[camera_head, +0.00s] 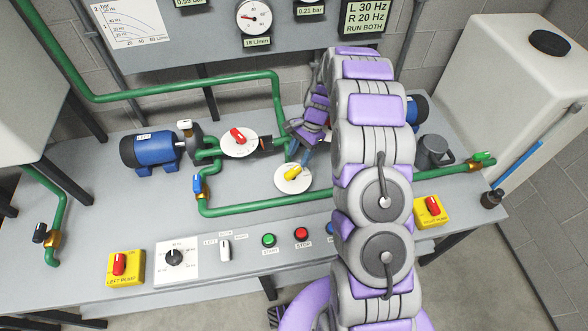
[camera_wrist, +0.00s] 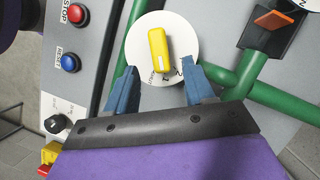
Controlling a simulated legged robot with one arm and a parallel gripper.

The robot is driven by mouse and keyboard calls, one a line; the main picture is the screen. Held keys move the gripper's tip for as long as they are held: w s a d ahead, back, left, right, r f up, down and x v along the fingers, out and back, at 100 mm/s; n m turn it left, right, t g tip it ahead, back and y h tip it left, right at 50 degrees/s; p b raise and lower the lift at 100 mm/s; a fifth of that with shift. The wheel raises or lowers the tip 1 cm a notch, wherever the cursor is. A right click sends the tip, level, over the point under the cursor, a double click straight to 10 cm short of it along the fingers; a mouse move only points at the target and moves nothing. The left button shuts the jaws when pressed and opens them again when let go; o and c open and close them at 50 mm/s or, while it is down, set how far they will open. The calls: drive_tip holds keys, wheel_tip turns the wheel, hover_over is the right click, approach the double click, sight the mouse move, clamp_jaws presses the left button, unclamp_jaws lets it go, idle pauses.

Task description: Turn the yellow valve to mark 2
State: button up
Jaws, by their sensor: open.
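The yellow valve (camera_head: 292,173) is a yellow bar handle on a round white plate on the bench. In the wrist view the yellow handle (camera_wrist: 158,48) stands nearly upright, its white-marked end low and slightly right. Small lettering and marks, one of them a 2 (camera_wrist: 187,62), run along the plate's lower edge. The white end lies left of the 2; its exact reading is too small to tell. My gripper (camera_wrist: 158,86) is open and empty, its blue fingers either side of the plate's lower part, apart from the handle. My gripper also shows beside the valve in the head view (camera_head: 301,157).
Green pipes (camera_head: 265,208) run in front of and beside the valve. A red valve (camera_head: 238,136) on another white plate sits behind it. A blue pump (camera_head: 152,152) stands to the left. START (camera_head: 269,240) and STOP (camera_head: 301,234) buttons line the sloped front panel.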

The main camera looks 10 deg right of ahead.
sight(293, 170)
drive_tip(key=b+x, duration=0.1)
drive_tip(key=x, duration=0.5)
drive_tip(key=shift+f, duration=0.1)
clamp_jaws()
idle(0.4)
